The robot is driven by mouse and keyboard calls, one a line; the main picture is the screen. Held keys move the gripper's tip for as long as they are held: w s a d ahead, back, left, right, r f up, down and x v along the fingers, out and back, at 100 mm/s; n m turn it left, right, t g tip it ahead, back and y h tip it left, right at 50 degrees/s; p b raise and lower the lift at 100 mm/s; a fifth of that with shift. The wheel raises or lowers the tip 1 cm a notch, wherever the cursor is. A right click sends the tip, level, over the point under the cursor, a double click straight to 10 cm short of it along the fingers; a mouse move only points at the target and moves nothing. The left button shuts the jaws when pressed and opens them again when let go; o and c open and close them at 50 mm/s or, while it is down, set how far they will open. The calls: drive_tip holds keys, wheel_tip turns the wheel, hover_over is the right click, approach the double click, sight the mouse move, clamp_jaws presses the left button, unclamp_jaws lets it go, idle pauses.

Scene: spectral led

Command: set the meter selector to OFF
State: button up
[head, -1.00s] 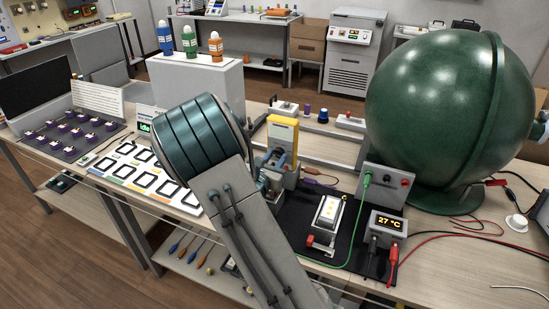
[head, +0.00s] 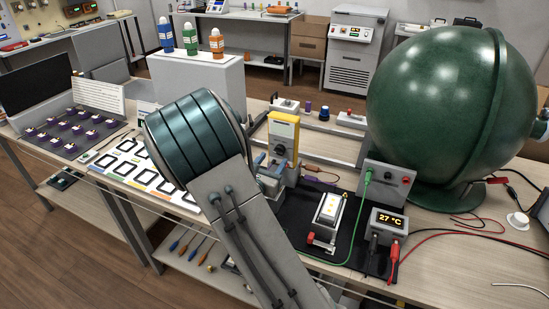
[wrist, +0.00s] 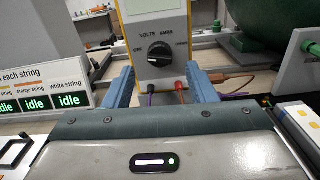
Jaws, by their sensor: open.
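The yellow meter (head: 284,132) stands upright on the bench in the head view, behind my gripper. In the wrist view the meter (wrist: 159,15) faces me, with a black selector knob (wrist: 160,54) on its white face. Labels OFF, VOLTS, AMPS and one more at right run around the knob from left to right; OFF is at its left. The knob's pointer direction is too small to tell. My gripper (wrist: 162,88) is open and empty, its blue fingers below and to either side of the knob, apart from it. In the head view my arm partly hides the gripper.
A string display (wrist: 35,93) reading idle stands at left in the wrist view. A lit module (head: 328,210), a grey box (head: 384,184) and a large green sphere (head: 440,110) are to the right.

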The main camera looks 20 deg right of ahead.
drive_tip(key=v, duration=1)
drive_tip(key=shift+a+b, duration=0.15)
drive_tip(key=shift+b, duration=0.15)
drive_tip(key=s+d+r+m+g+y+p, duration=0.2)
drive_tip(key=s+d+m+g, duration=0.7)
drive_tip(key=s+m+g, duration=0.45)
drive_tip(key=s+a+r+m+t+y+p, duration=0.1)
drive_tip(key=s+a+r+m+t+y, duration=0.2)
drive_tip(key=s+a+r+m+y, duration=0.3)
drive_tip(key=a+m+y, duration=0.4)
drive_tip(key=m, duration=0.3)
drive_tip(key=shift+a+r+y, duration=0.2)
drive_tip(key=shift+a+y, duration=0.05)
drive_tip(key=shift+y, duration=0.05)
